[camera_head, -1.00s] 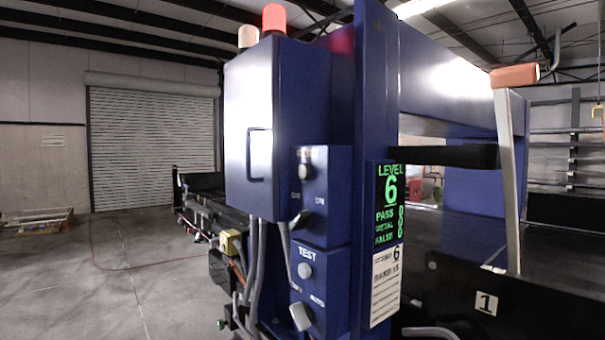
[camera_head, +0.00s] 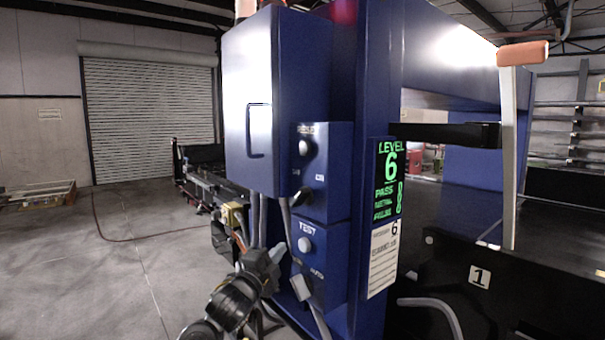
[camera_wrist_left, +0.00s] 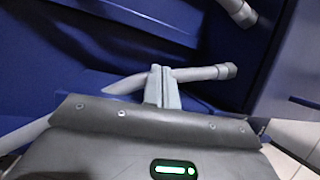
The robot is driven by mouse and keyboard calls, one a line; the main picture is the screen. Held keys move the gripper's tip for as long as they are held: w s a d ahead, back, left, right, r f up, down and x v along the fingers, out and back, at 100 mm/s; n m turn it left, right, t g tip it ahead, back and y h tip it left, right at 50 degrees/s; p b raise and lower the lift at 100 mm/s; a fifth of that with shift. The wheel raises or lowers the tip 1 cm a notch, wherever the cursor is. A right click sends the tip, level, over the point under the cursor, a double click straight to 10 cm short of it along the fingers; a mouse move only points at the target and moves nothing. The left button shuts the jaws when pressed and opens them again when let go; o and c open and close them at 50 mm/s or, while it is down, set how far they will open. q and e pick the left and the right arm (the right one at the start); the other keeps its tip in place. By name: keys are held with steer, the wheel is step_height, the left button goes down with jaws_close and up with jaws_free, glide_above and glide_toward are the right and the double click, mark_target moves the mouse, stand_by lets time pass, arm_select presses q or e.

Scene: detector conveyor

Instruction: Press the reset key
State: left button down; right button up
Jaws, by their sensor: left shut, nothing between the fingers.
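The control panel on the blue cabinet has an upper box (camera_head: 335,170) with a pale round button (camera_head: 305,147) under a label too blurred to read surely. My left gripper (camera_head: 275,255) is low, at the left side of the lower box, apart from the upper button. In the left wrist view its fingers (camera_wrist_left: 162,88) are shut and empty, in front of blue panels. My right gripper is out of view.
Grey conduits (camera_head: 286,218) run down beside the boxes, and a grey tube (camera_wrist_left: 205,73) shows near the fingertips. A green display (camera_head: 388,180) reads LEVEL 6. A conveyor (camera_head: 198,190) stands behind at left. The floor (camera_head: 120,265) at left is open.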

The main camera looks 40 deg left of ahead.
arm_select(q)
steer(key=s+d+r+m+t+h, duration=0.1)
steer(key=s+r+m+t, duration=0.15)
steer(key=r, duration=0.45)
steer(key=s+d+r+m+t, duration=0.15)
steer(key=s+r, duration=0.25)
steer(key=r, duration=0.4)
steer(key=m+t+h, duration=0.3)
steer(key=m+h, duration=0.1)
steer(key=m, duration=0.2)
glide_toward(305, 148)
steer(key=s+a+r, duration=0.4)
steer(key=s+r, duration=0.2)
steer(key=shift+w+d+p, duration=0.15)
steer(key=shift+w+p, duration=0.05)
steer(key=shift+p, duration=0.2)
steer(key=shift+w, duration=0.1)
steer(key=w+d, duration=0.2)
steer(key=w, duration=0.6)
steer(key=shift+w+d, duration=0.15)
steer(key=shift+d, duration=0.15)
